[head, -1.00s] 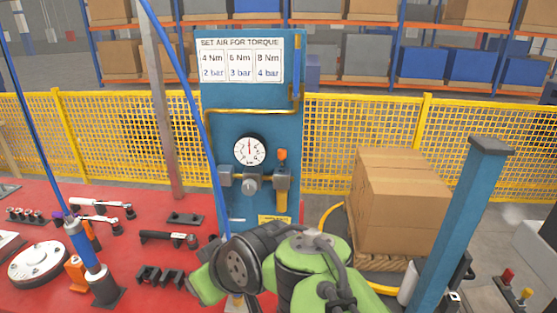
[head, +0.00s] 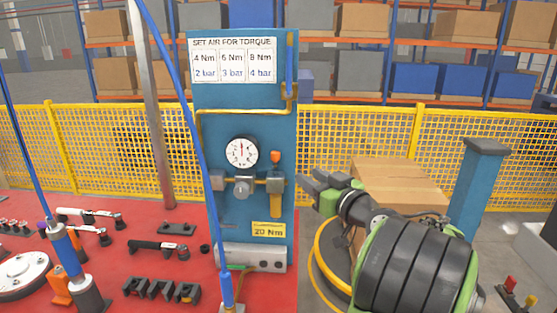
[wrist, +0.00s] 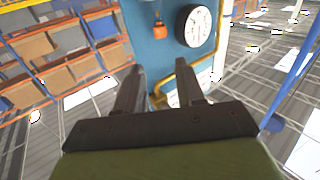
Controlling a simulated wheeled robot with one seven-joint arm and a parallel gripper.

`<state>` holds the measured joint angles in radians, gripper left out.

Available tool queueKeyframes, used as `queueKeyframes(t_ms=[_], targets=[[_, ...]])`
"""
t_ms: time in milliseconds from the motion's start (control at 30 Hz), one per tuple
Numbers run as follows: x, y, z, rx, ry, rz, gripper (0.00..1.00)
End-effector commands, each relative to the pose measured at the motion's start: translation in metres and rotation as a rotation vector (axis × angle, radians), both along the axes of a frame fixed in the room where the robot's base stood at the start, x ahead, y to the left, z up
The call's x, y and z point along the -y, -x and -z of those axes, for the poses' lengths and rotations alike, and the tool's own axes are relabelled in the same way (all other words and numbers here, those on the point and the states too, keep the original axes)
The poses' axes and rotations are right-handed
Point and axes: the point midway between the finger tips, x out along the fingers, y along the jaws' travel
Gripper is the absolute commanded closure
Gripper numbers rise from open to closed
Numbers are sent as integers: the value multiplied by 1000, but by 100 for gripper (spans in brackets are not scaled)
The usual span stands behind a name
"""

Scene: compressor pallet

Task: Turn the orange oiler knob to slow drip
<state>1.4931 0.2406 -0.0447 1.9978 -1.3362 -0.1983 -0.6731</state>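The knob lies beyond the fingertips. Its pointer or marks are too small to read.
A round gauge (head: 242,152) and grey regulator knob (head: 242,187) are left of the oiler. A yellow pipe (head: 238,111) runs above. A cardboard box (head: 400,180) and blue post (head: 480,190) stand at right. Tools lie on the red table (head: 120,270).

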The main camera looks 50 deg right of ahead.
Motion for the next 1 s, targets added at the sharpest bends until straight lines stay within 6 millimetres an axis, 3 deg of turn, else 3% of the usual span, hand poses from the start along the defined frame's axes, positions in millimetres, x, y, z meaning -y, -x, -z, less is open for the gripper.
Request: queueKeyframes(t_ms=[300,500,633,900,1000], targets=[[19,-79,-3,-2,-2,-8,62],[31,-120,-2,-3,-3,-6,62],[35,-133,-2,-2,-3,-4,62],[36,-136,0,-2,-3,-2,62],[36,-136,0,-2,-3,-2,76]])
